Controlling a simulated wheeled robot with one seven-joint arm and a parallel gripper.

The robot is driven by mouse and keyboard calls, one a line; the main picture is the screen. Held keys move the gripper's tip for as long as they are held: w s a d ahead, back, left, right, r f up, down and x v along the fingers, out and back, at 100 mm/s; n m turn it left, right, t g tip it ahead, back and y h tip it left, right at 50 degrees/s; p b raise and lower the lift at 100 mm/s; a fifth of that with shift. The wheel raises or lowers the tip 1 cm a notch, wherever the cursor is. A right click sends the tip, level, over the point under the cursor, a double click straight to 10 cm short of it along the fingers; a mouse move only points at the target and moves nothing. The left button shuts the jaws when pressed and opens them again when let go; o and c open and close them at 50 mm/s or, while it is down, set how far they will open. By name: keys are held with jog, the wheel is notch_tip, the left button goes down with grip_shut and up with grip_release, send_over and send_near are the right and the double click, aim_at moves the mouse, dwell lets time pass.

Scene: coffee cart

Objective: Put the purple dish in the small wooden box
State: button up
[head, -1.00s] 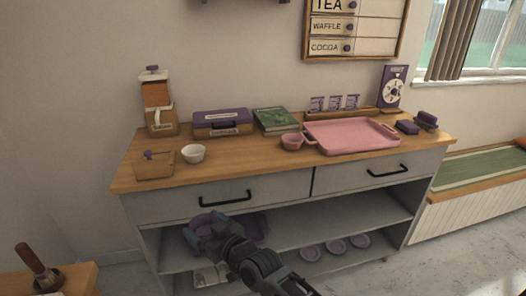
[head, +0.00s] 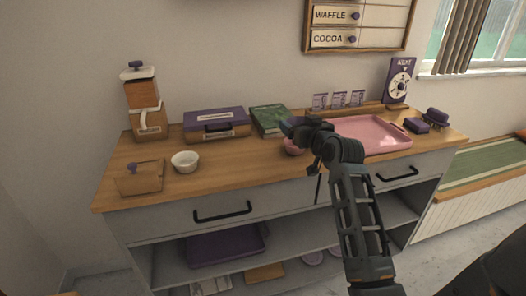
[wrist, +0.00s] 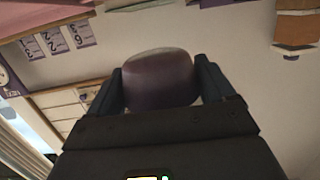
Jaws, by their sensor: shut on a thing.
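My gripper (head: 292,126) is raised over the middle of the counter, near the green book and the pink cup. In the wrist view my gripper (wrist: 160,84) is shut on the purple dish (wrist: 158,78), whose rounded, dull purple side shows between the two fingers. In the head view the dish is mostly hidden by my gripper. A small wooden box (head: 139,183) with a purple knob stands at the counter's front left, well to the left of my gripper. I cannot see into it.
A white bowl (head: 185,162) stands beside the small box. A purple-lidded case (head: 216,122), a green book (head: 269,120) and a coffee grinder (head: 143,103) stand behind. The pink cup (head: 293,147) and pink tray (head: 374,136) are close to my arm. A purple tray (head: 222,245) lies on the shelf below.

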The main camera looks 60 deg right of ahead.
jog(key=shift+s+d+r+m+g+h, duration=0.3)
jog(key=shift+s+d+r, duration=0.3)
jog(key=shift+s+d, duration=0.3)
jog(key=shift+w, duration=0.1)
send_over(266, 155)
notch_tip(266, 155, down, 7)
jog(key=shift+a+r, duration=0.1)
jog(key=shift+f, duration=0.25)
jog(key=shift+f+p, duration=0.45)
jog(key=shift+f, duration=1.25)
jog(key=shift+f, duration=0.15)
jog(key=o, duration=0.9)
